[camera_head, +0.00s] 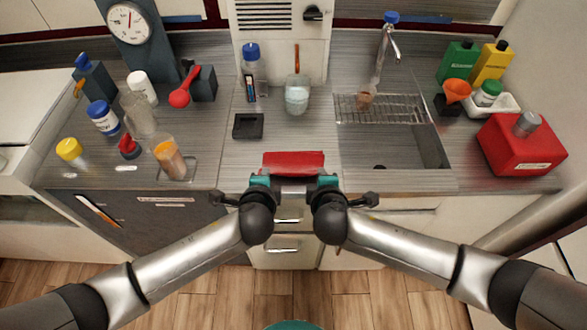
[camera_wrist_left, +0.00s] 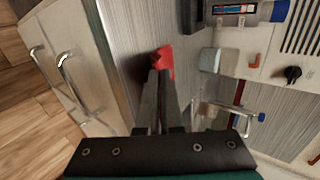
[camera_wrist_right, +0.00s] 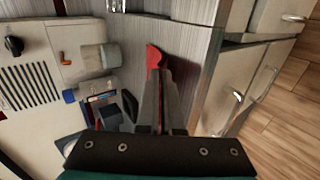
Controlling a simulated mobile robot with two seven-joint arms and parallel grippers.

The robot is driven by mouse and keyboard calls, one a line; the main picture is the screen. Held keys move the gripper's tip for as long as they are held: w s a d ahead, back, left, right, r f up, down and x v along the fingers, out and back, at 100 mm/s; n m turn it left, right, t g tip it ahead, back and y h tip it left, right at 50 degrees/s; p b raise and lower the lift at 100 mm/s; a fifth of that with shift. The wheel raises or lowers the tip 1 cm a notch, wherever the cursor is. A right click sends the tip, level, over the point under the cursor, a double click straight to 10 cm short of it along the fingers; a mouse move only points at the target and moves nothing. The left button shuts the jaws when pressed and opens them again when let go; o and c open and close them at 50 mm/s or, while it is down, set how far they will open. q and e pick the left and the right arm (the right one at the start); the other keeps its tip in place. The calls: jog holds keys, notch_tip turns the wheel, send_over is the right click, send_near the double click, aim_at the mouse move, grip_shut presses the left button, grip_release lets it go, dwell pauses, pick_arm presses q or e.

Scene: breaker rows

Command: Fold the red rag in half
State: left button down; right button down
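The red rag (camera_head: 293,163) is at the front edge of the counter, in the middle of the head view, and looks like a flat-topped red strip. My left gripper (camera_head: 268,182) and right gripper (camera_head: 318,181) are side by side at its near edge. In the left wrist view the left fingers (camera_wrist_left: 158,75) are together with red cloth (camera_wrist_left: 164,57) at their tips. In the right wrist view the right fingers (camera_wrist_right: 160,80) are together with red cloth (camera_wrist_right: 153,58) at their tips. Most of the rag is hidden from the wrist views.
A black square tray (camera_head: 248,126) and a glass of pale liquid (camera_head: 296,98) stand behind the rag. The sink (camera_head: 410,150) with a wire rack (camera_head: 380,108) is to the right. A bottle with orange contents (camera_head: 170,160) stands left. Drawer handles (camera_head: 285,249) are below the counter edge.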

dwell(0.3)
pick_arm(q)
jog(key=c, duration=0.7)
grip_release()
pick_arm(e)
jog(key=c, duration=0.7)
grip_release()
pick_arm(q)
jog(key=s+r, duration=0.2)
jog(key=r, duration=0.1)
jog(key=s+r, duration=0.2)
jog(key=r, duration=0.1)
jog(key=s+r, duration=0.2)
jog(key=r, duration=0.1)
pick_arm(e)
jog(key=s+r, duration=0.2)
jog(key=r, duration=0.1)
jog(key=s+r, duration=0.2)
jog(key=r, duration=0.1)
jog(key=s+r, duration=0.2)
jog(key=r, duration=0.1)
pick_arm(q)
jog(key=shift+s, duration=0.1)
pick_arm(e)
jog(key=shift+s, duration=0.1)
